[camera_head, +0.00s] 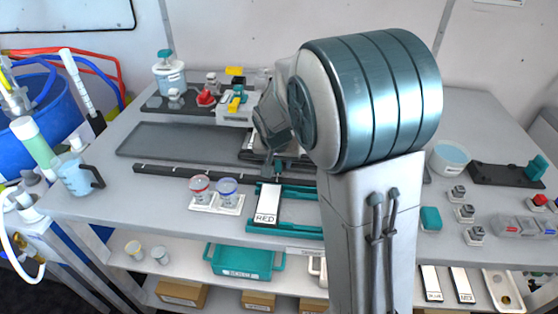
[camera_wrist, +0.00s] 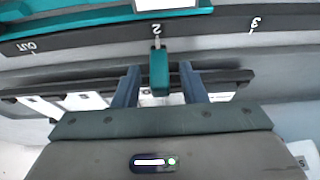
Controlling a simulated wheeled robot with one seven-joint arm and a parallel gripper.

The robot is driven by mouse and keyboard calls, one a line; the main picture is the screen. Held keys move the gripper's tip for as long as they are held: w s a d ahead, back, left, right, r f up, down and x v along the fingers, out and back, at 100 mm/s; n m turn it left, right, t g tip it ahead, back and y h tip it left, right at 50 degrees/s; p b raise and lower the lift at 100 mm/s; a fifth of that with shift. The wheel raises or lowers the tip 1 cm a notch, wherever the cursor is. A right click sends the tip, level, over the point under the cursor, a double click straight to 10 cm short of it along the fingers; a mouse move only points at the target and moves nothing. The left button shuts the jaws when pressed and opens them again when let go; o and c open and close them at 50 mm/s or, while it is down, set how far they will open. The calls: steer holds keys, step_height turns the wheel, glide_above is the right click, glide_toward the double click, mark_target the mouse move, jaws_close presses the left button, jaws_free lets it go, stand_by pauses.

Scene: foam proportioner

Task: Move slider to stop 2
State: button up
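The slider, a small teal block (camera_wrist: 160,72), shows in the wrist view with a thin pointer at its top end. The pointer lines up with the mark "2" on the dark scale strip (camera_wrist: 205,29). My gripper (camera_wrist: 160,84) is open, with one blue-grey finger on each side of the block and a visible gap on both sides. In the head view the dark rail (camera_head: 190,175) runs along the bench, and my arm hides part of it. A small teal piece (camera_head: 278,166) there looks like the slider.
A teal tray with a "RED" card (camera_head: 268,203) and two cups in a white holder (camera_head: 217,202) stand in front of the rail. A grey mat (camera_head: 180,141) lies behind it.

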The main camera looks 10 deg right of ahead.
steer(key=shift+r, duration=0.1)
steer(key=v, duration=1.3)
steer(key=shift+r+b, duration=0.3)
steer(key=shift+s, duration=0.15)
steer(key=s+d+f+n, duration=0.1)
steer(key=s+d+f, duration=0.1)
steer(key=s, duration=0.8)
steer(key=s+d+f+n+g+y, duration=0.1)
steer(key=s+f, duration=0.3)
steer(key=s, duration=0.5)
steer(key=shift+s+d+f+n, duration=0.2)
steer(key=shift+s+d+n, duration=0.15)
steer(key=shift+d+n, duration=0.5)
